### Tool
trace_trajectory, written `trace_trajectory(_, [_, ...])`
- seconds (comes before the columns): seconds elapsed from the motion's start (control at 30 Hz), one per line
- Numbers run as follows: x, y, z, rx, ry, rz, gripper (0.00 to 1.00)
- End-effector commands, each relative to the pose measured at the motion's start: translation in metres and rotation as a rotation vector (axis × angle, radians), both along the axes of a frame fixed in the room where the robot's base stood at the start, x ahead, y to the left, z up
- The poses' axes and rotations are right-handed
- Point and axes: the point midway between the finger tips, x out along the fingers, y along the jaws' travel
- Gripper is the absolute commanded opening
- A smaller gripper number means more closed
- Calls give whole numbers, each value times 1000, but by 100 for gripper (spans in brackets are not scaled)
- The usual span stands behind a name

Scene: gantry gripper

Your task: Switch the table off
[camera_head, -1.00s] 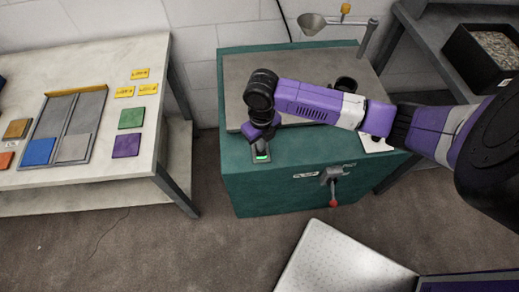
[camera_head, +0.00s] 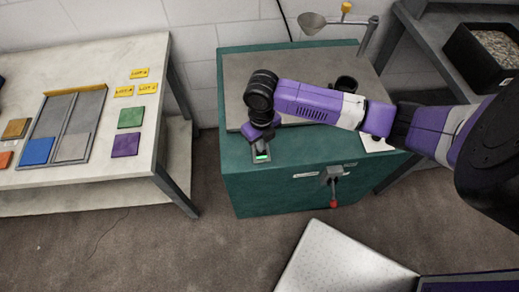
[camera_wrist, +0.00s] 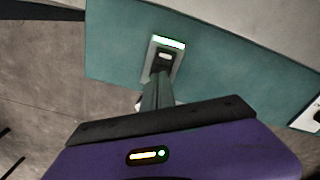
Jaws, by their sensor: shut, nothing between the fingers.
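The table is a green cabinet (camera_head: 280,190) with a grey plate on top. At its front left corner sits a small switch panel (camera_head: 262,155) with a lit green strip. In the wrist view the switch panel (camera_wrist: 155,60) is a pale plate with a bright green-white bar and a dark rocker switch (camera_wrist: 163,62) below the bar. My gripper (camera_head: 262,143) points down over the panel. In the wrist view its shut fingers (camera_wrist: 161,76) end at the near edge of the rocker. They hold nothing. I cannot tell whether they touch the rocker.
A lever with a red knob (camera_head: 333,203) is on the cabinet front. A funnel (camera_head: 312,22) on a stand and a dark cup (camera_head: 346,84) are on top. A white table (camera_head: 100,180) with coloured tiles stands left. A black bin (camera_head: 470,60) is at upper right.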

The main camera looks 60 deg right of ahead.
Motion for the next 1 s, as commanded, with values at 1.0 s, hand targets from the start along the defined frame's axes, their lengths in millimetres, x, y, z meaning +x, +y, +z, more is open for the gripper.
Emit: trace_trajectory(1.0, [0, 0, -15, 0, 0, 0, 0])
